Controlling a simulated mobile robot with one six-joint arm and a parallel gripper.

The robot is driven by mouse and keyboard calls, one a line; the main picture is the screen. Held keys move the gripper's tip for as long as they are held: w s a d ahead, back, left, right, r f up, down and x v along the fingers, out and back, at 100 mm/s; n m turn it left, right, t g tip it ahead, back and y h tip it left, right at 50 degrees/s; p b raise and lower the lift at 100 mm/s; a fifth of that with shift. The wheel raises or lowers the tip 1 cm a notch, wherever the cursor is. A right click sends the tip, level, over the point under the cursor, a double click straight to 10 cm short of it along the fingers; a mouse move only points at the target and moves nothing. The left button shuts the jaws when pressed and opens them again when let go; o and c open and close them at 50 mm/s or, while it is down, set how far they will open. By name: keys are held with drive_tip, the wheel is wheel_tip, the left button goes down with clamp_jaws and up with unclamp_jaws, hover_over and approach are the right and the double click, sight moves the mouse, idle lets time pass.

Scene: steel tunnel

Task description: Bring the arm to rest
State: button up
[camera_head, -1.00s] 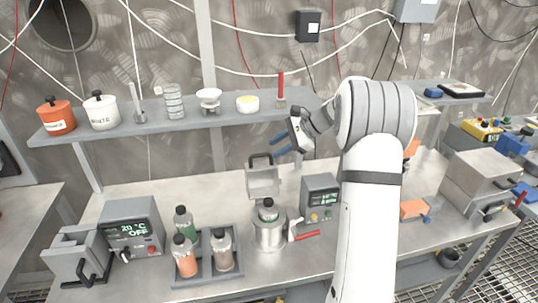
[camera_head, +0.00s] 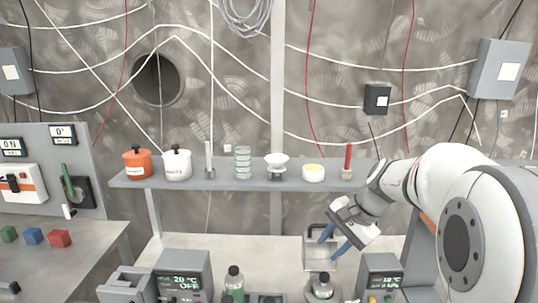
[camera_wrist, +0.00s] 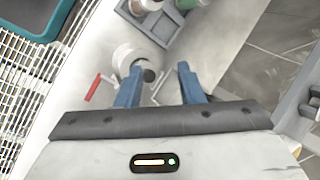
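My gripper (camera_head: 334,238) is held above the steel bench (camera_head: 240,250), in front of the shelf at the right of the head view. Its two blue fingers are spread apart with nothing between them. In the wrist view the open gripper (camera_wrist: 160,85) points down over the bench. A round metal pot (camera_wrist: 135,57) with a dark-capped bottle in it shows beyond the fingers. In the head view the bottle (camera_head: 322,286) stands below the gripper, near an open-topped grey metal box (camera_head: 318,262) that the fingers partly cover.
The shelf (camera_head: 240,184) holds an orange pot (camera_head: 137,163), a white pot (camera_head: 177,164) and several small vessels. Below stand a temperature unit (camera_head: 183,272) and a second display unit (camera_head: 381,272). A control panel (camera_head: 40,170) and coloured blocks (camera_head: 33,236) are at left.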

drive_tip(key=s+f+n+h, duration=0.1)
drive_tip(key=s+n, duration=0.3)
drive_tip(key=s, duration=0.6)
drive_tip(key=s+f+n+t+h, duration=0.1)
drive_tip(key=s+n+h, duration=0.3)
drive_tip(key=s, duration=0.6)
drive_tip(key=shift+s+a+f+n, duration=0.3)
drive_tip(key=shift+f+n, duration=0.15)
drive_tip(key=shift+n, duration=0.35)
